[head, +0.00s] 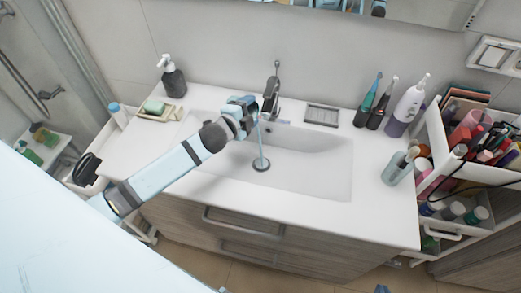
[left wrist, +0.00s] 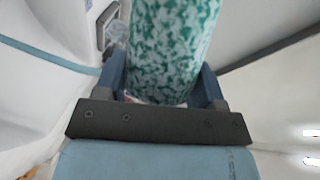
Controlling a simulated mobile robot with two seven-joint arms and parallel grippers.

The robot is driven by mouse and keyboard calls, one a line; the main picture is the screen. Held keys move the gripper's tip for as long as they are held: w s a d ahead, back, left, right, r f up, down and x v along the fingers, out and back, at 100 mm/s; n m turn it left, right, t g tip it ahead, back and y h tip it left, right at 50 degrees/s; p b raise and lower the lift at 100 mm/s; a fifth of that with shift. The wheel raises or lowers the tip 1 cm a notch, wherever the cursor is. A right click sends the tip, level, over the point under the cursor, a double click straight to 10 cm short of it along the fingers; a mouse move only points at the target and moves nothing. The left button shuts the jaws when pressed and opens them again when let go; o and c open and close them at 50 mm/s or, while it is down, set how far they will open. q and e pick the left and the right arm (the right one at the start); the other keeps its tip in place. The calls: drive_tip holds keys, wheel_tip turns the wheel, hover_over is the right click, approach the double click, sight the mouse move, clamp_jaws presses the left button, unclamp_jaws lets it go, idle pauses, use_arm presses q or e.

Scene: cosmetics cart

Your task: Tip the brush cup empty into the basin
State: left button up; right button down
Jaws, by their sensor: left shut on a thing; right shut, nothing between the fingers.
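My left gripper (head: 243,104) is over the back of the white basin (head: 320,165), just left of the faucet (head: 271,92). It is shut on a green-and-white mottled cylinder (left wrist: 172,45), seemingly the brush cup, which fills the middle of the left wrist view between the blue fingers. The cup's mouth and contents are out of sight. A thin bluish stream (head: 260,142) runs down below the gripper to the drain (head: 261,164); its source is hidden. Only a small dark blue tip of my right gripper (head: 382,289) shows at the bottom edge.
A soap dispenser (head: 173,77) and soap dish (head: 160,110) stand at the left. A crowded cosmetics cart (head: 438,160) is beside the counter. The basin's right part is clear.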

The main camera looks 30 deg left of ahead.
use_arm(q)
drive_tip(key=shift+f+b, duration=0.1)
drive_tip(key=shift+b, duration=0.3)
wheel_tip(320, 180, down, 8)
drive_tip(key=d+m+b, duration=0.2)
drive_tip(key=b, duration=0.5)
drive_tip(key=shift+s+f+t+y, duration=0.25)
drive_tip(key=shift+s+t+y, duration=0.1)
drive_tip(key=shift+t+y, duration=0.05)
drive_tip(key=shift+d+m, duration=0.15)
drive_tip(key=shift+m, duration=0.35)
drive_tip(key=shift+b, duration=0.45)
drive_tip(key=shift+s+d+m+t, duration=0.15)
drive_tip(key=shift+m+t, duration=0.15)
drive_tip(key=shift+m, duration=0.2)
